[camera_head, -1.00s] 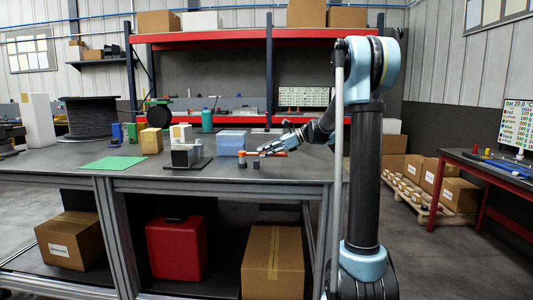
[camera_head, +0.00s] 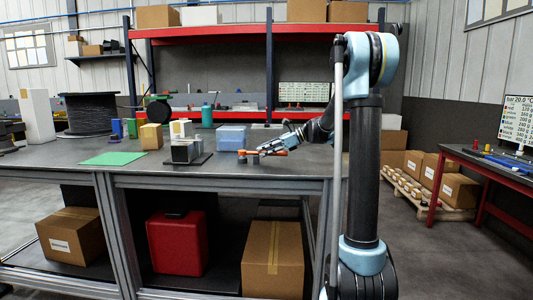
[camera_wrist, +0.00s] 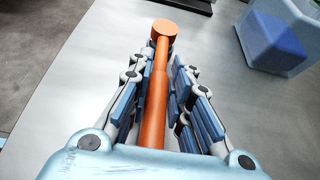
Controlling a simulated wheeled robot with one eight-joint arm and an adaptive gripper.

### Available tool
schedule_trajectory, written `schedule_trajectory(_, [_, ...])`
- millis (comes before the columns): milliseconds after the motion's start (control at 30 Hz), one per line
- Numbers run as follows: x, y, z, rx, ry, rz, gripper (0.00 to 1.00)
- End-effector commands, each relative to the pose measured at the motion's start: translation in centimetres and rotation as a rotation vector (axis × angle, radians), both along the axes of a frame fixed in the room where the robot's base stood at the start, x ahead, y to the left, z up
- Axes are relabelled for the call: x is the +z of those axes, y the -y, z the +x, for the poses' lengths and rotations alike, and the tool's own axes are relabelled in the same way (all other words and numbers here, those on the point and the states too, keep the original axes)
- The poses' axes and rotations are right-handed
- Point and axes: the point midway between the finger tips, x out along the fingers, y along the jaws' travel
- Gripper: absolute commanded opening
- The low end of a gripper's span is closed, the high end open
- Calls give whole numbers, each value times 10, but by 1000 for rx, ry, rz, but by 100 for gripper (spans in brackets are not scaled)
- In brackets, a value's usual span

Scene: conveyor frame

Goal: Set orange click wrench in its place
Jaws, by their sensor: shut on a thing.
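The orange click wrench (camera_wrist: 155,92) runs lengthwise between the fingers of my gripper (camera_wrist: 158,70) in the wrist view, its round orange end pointing away. My gripper is shut on it. In the head view the wrench (camera_head: 248,152) is a small orange bar near the right end of the worktable, and my gripper (camera_head: 272,149) reaches it from the right. Small dark grey blocks (camera_head: 254,161) stand on the table under the wrench's left part. Whether the wrench touches them cannot be told.
On the grey worktable (camera_head: 130,175), a translucent blue bin (camera_head: 233,138) stands just behind the wrench; it also shows in the wrist view (camera_wrist: 283,35).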

Motion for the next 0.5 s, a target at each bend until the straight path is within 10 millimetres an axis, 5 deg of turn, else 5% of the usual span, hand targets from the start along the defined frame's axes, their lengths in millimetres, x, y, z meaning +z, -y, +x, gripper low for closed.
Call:
schedule_trajectory(133, [0,0,0,0,0,-1,42])
schedule_trajectory(500, [0,2,0,0,0,-1,42])
